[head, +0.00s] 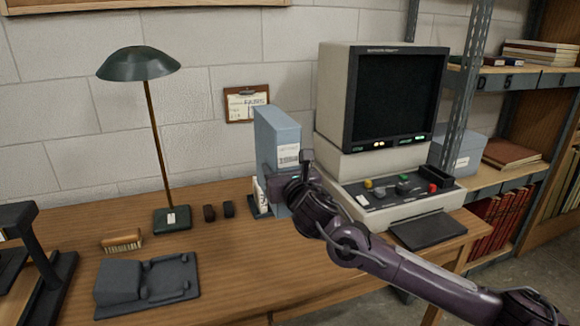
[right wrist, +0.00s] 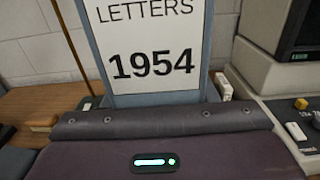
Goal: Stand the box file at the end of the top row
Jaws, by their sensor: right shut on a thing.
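The box file (head: 277,137) is a tall blue-grey box standing upright at the back of the wooden desk, left of the microfilm-reader-like machine. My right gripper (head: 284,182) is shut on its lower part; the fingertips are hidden. In the right wrist view the box file (right wrist: 88,22) fills the upper middle, with a white label reading "LETTERS 1954". I cannot tell whether its base touches the desk. The top row in view is a grey shelf (head: 545,79) at the upper right, holding a few books at its left and a stack behind. My left gripper is not in view.
The cream machine (head: 340,160) stands close right of the box file. A green lamp (head: 140,65), a brush (head: 122,241) and a dark cradle (head: 148,283) are on the desk (head: 225,270). A grey shelf post (head: 470,90) stands between machine and shelves. Red volumes (head: 495,222) fill a lower shelf.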

